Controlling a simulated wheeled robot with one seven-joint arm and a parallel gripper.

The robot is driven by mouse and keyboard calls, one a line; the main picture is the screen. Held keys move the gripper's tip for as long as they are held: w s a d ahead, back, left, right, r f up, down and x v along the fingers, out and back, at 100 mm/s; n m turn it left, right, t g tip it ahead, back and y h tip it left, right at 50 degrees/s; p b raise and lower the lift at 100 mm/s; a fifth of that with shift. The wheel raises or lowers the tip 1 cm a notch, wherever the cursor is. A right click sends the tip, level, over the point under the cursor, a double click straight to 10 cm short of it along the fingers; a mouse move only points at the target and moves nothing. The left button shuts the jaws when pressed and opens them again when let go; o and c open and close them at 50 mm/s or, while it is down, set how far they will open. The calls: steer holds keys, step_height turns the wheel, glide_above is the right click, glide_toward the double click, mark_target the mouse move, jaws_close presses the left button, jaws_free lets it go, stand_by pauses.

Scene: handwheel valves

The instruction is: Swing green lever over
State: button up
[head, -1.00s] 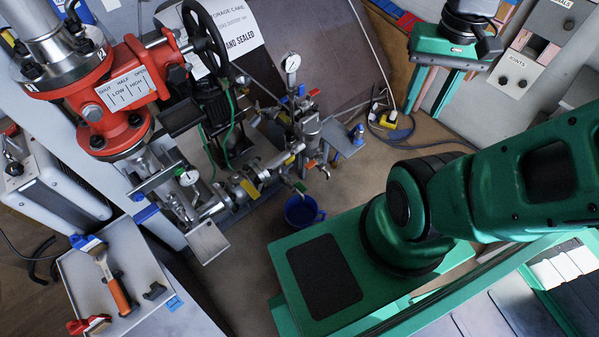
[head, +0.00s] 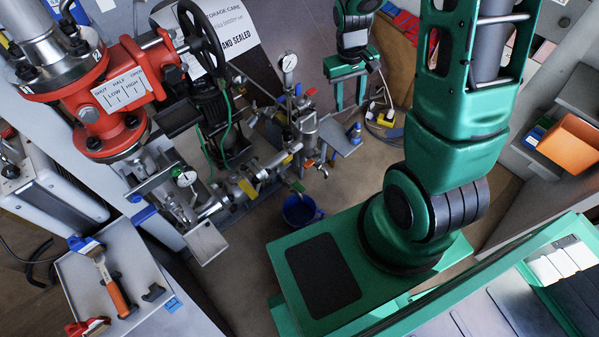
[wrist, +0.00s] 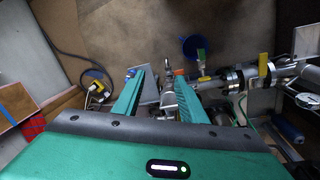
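The green lever (head: 298,186) is a small handle on the pipework, just above the blue bucket. It also shows in the wrist view (wrist: 201,55), at the blue bucket's edge. My gripper (head: 350,101) is open and empty in the head view, up and to the right of the pipework. In the wrist view its two green fingers (wrist: 160,75) stand apart with pipe parts visible beyond and between them. The lever lies past the right fingertip, and neither finger touches it.
The pipework (head: 240,185) carries yellow and red handles and round gauges (head: 289,63) close to the lever. A blue bucket (head: 301,210) stands on the floor below. A large red valve body (head: 115,95) with a black handwheel (head: 203,38) is at upper left. A yellow plug with cable (head: 385,117) lies right.

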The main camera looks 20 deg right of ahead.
steer(key=w+a+f+n, duration=0.1)
steer(key=w+a+f, duration=0.15)
steer(key=f, duration=0.55)
steer(key=w+a+f+n, duration=0.2)
steer(key=a+f, duration=0.2)
steer(key=f, duration=0.4)
steer(key=n+y, duration=0.1)
steer(key=n, duration=0.1)
glide_above(299, 186)
step_height(299, 186, down, 17)
steer(key=shift+f, duration=4.35)
steer(key=shift+s, duration=0.15)
steer(key=c, duration=0.8)
